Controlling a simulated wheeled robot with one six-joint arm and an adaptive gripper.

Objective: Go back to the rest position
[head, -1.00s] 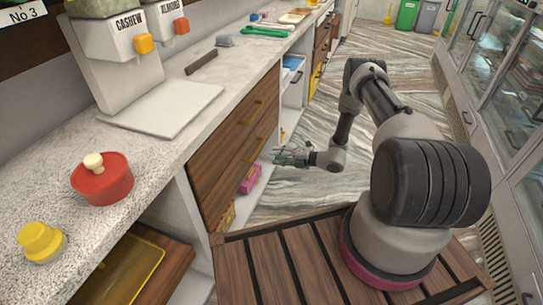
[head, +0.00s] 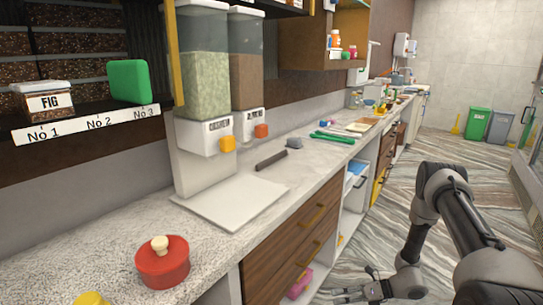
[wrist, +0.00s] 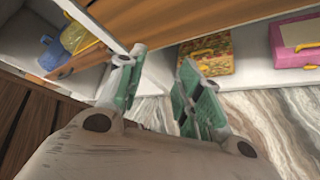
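My gripper (head: 362,290) is low in the aisle at the bottom of the head view, beside the counter's drawer front. In the wrist view my gripper (wrist: 158,88) shows two green-padded fingers spread apart with nothing between them. The wrist view looks at the lower cabinet and the marbled floor. My arm reaches down from the right side of the head view, bent at the elbow.
The counter (head: 110,240) on the left carries a red lidded pot (head: 163,265), a white board (head: 232,205) and two dispensers. Open shelves below hold a patterned box (wrist: 206,55) and a pink box (wrist: 296,42). The marbled floor (head: 400,190) is open down the aisle.

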